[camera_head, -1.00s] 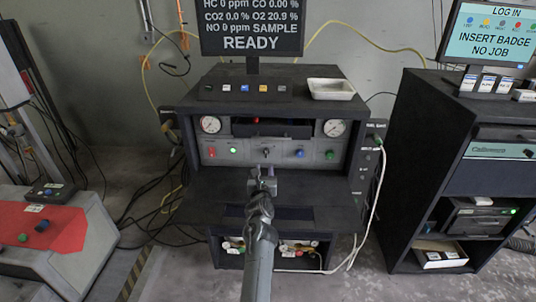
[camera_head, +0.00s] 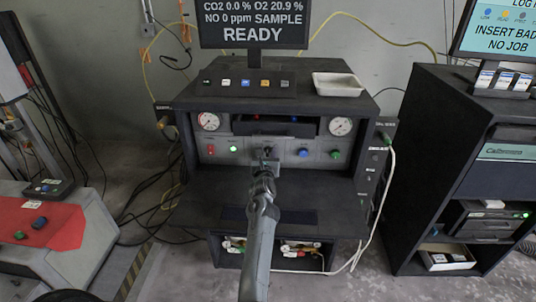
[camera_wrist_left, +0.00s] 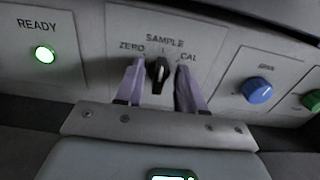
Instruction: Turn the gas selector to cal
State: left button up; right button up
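The gas selector (camera_wrist_left: 158,74) is a small black knob on a grey panel. The labels ZERO, SAMPLE and CAL are printed above it from left to right. It stands roughly upright, towards SAMPLE. My left gripper (camera_wrist_left: 158,92) is open in the left wrist view, one finger on each side of the knob, with gaps visible between fingers and knob. In the head view my left gripper (camera_head: 266,160) is at the middle of the analyzer panel and largely hides the knob. The monitor (camera_head: 254,24) reads SAMPLE and READY. My right gripper is not in view.
A lit green READY lamp (camera_wrist_left: 45,54) is left of the selector. A blue knob (camera_wrist_left: 257,90) and a green knob (camera_wrist_left: 312,101) are to its right. A dark shelf (camera_head: 210,190) juts out below the panel. A white tray (camera_head: 338,84) sits on top.

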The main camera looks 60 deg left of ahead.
pick_arm(q)
grip_shut()
jog(key=shift+m, duration=0.3)
jog(key=m+p, duration=0.2)
jog(key=m, duration=0.3)
jog(key=shift+w+d+p, duration=0.1)
jog(key=shift+p, duration=0.25)
jog(key=m+p, duration=0.1)
jog(key=m, duration=0.2)
jog(key=shift+m, duration=0.3)
jog(key=shift+w+d+f+m+p, duration=0.1)
jog(key=shift+f+m+p, duration=0.05)
jog(key=shift+m+p, duration=0.25)
